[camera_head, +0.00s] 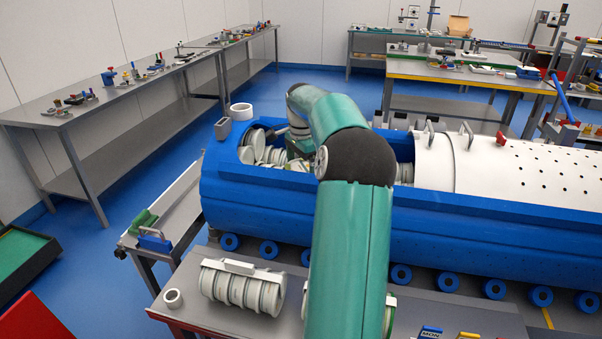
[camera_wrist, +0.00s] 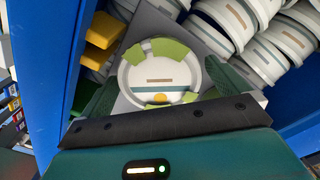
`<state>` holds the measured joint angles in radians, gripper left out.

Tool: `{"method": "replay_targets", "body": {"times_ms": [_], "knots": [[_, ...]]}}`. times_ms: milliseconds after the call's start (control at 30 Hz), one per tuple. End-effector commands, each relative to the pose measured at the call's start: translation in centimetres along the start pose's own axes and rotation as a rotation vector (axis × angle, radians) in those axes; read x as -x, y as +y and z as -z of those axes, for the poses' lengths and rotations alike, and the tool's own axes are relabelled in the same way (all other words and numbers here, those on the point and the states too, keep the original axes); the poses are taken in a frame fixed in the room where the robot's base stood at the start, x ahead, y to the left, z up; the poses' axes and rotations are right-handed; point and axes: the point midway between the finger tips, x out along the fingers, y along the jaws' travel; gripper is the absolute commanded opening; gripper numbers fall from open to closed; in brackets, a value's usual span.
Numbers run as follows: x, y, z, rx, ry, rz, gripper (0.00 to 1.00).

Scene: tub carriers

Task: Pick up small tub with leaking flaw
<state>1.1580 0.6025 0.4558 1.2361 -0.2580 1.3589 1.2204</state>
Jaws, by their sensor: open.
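A round white small tub (camera_wrist: 158,70) with green patches on its rim, a brown strip and an orange-yellow spot at its lower edge sits in the middle of the wrist view. The spot may be the leak, but I cannot tell for sure. My gripper (camera_wrist: 163,76) is open, with one dark green finger on each side of this tub. I cannot tell whether the fingers touch it. In the head view my arm hides most of the gripper, which is down in the opening of the blue carrier (camera_head: 222,190).
Several white tubs (camera_wrist: 262,60) lie packed close at the right of the wrist view. A grey plate (camera_wrist: 128,104) lies behind the tub. Yellow blocks (camera_wrist: 103,30) and the blue wall (camera_wrist: 45,60) are close on the left. A perforated white cover (camera_head: 530,165) closes the carrier's right part.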

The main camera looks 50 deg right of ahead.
Motion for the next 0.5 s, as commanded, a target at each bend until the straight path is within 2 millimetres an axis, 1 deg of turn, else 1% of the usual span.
{"method": "replay_targets", "body": {"times_ms": [167,300,367,400,500], "knots": [[0.01,-0.02,-0.01,0.000,0.000,0.001,1.00],[0.03,-0.02,-0.01,0.000,0.000,0.001,0.72],[0.03,-0.02,-0.01,0.000,0.000,0.001,0.61],[0.04,-0.02,-0.01,0.000,0.000,0.001,0.53],[0.08,-0.03,-0.01,0.000,0.001,0.001,0.52]]}}
